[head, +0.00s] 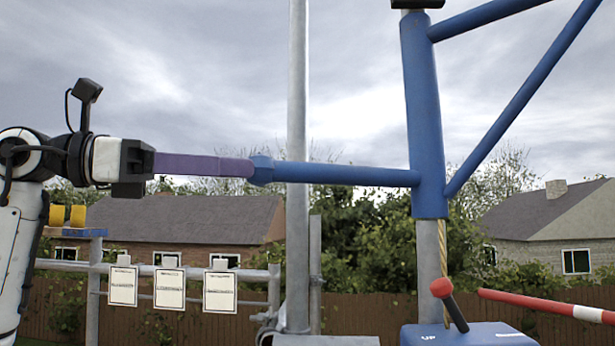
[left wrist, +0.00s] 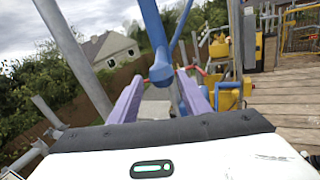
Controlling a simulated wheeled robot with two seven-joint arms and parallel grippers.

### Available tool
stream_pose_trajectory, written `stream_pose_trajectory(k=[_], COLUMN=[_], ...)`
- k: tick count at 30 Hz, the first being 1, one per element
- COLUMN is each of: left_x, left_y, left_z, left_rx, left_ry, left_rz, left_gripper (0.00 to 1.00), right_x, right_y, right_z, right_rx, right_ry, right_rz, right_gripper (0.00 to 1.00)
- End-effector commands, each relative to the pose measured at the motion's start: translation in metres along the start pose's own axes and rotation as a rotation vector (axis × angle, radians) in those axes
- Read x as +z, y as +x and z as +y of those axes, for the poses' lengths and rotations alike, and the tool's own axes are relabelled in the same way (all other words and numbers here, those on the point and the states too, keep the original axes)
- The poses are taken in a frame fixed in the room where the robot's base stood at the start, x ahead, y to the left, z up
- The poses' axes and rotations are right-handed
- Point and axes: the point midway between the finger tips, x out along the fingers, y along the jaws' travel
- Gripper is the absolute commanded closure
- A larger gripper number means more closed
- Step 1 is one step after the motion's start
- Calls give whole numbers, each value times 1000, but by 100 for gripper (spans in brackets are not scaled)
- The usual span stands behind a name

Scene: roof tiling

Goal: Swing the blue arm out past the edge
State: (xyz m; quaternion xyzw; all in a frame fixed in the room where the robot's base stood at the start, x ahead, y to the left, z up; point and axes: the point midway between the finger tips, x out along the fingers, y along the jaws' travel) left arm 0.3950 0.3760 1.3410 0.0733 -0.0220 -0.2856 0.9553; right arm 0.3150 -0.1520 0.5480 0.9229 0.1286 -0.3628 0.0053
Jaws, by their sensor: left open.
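The blue arm shows in the head view as an upright blue sleeve (head: 425,120) on a grey post, with braces running to the upper right. A level blue bar (head: 345,174) sticks out left from the sleeve and ends in a thicker knob (head: 261,170). My left gripper (head: 250,168) has long purple fingers, level with the bar and reaching its knob. In the left wrist view the left gripper (left wrist: 160,78) is open, with the blue knob (left wrist: 162,72) between or just beyond the fingertips. I cannot tell whether they touch. My right gripper is out of view.
A grey pole (head: 298,90) stands upright near the knob. A rope (head: 446,270) hangs by the post above a blue box (head: 480,335) with a red-knobbed lever (head: 442,288). A red-white pole (head: 550,304) is at right. White tags (head: 170,289) hang on a rail. Wooden decking (left wrist: 285,105) lies right.

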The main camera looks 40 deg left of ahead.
Motion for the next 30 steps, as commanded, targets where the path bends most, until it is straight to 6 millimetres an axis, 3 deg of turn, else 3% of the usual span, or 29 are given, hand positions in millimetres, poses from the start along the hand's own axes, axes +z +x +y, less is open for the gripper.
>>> stream_pose_trajectory(k=[15,21,29,30], left_x=[0,0,0,0], left_y=[86,99,100,100], left_z=[-2,-2,-1,-1], left_rx=[-7,-5,-4,-4], left_ry=[-1,-1,-1,-1], left_rz=[0,0,1,1], left_gripper=[57,57,57,63], right_x=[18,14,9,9], right_y=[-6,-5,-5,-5], right_z=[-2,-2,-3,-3], right_rx=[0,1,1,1], right_ry=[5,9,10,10], right_rz=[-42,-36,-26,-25], right_gripper=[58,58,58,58])
